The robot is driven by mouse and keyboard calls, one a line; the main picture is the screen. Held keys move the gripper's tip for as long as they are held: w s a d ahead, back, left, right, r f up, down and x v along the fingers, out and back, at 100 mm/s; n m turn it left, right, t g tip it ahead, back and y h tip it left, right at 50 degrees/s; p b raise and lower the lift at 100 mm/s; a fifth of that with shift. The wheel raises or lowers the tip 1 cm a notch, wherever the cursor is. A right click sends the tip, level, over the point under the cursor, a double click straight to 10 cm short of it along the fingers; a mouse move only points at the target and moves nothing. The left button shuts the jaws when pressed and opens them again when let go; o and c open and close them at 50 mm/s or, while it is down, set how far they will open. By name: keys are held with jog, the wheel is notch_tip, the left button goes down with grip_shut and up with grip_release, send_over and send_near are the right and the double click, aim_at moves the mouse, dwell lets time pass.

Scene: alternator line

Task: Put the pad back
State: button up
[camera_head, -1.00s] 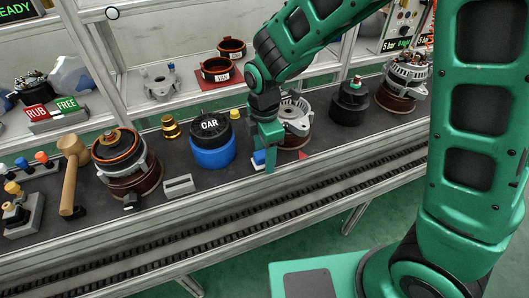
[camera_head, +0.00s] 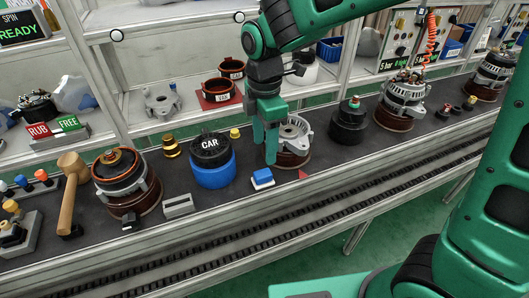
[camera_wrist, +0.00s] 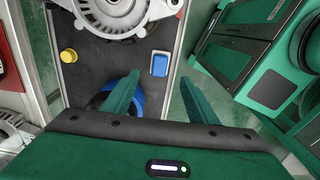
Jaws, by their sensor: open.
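The pad, a small block with a blue top and a pale base, (camera_head: 262,177) lies on the dark bench top near the front edge, right of the blue tub with the black CAR lid (camera_head: 212,165). My gripper (camera_head: 265,146) is above the bench, just up from the pad in the head view, in front of a silver alternator housing (camera_head: 294,131). In the wrist view the pad (camera_wrist: 160,64) shows just beyond and between the open fingertips (camera_wrist: 160,80). The fingers are empty and apart from the pad.
A grey slotted block (camera_head: 178,206), a wooden mallet (camera_head: 68,195) and a copper-wound stator unit (camera_head: 127,185) stand to the left. A yellow knob (camera_head: 234,134) is behind the tub. A black pulley-like part (camera_head: 348,125) stands to the right. The conveyor track (camera_head: 270,247) runs along the front.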

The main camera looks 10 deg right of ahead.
jog(key=shift+r, duration=0.3)
jog(key=s+d+r+m, duration=0.1)
jog(key=s+d+m, duration=0.2)
jog(key=d+m, duration=0.65)
jog(key=s+d+r+m, duration=0.2)
jog(key=d+m, duration=0.2)
jog(key=d, duration=1)
jog(key=s+d+f+m, duration=0.1)
jog(key=s+d+m, duration=1)
jog(key=s+m, duration=0.3)
jog(key=shift+s+d+f, duration=0.2)
jog(key=shift+s+d, duration=0.05)
jog(key=shift+s, duration=0.75)
